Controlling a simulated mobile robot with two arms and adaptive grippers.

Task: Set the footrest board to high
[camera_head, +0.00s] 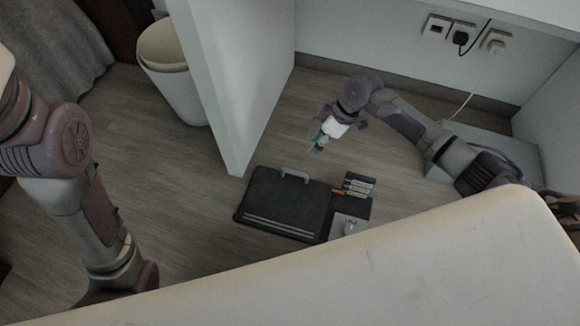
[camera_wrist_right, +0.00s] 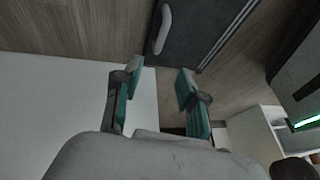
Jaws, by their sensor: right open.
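The footrest board (camera_head: 282,203) is a dark flat panel on the floor under the desk, with pale stripes along its near edge. A grey handle (camera_head: 295,176) stands at its far edge. Beside its right side is a dark unit with a labelled plate (camera_head: 359,184) and a small light lever or knob (camera_head: 351,228); the labels are too small to read. My right gripper (camera_head: 316,146) is open and empty, beyond the handle and apart from it. In the right wrist view, the open fingers (camera_wrist_right: 160,74) point towards the board (camera_wrist_right: 208,22) and handle (camera_wrist_right: 163,30). My left gripper is out of view.
The white desk top (camera_head: 400,255) covers the near side. A white upright panel (camera_head: 228,90) stands left of the board. A cream bin (camera_head: 175,75) is at the upper left. Wall sockets and a cable (camera_head: 470,95) are at the back right. Wooden floor around the board is clear.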

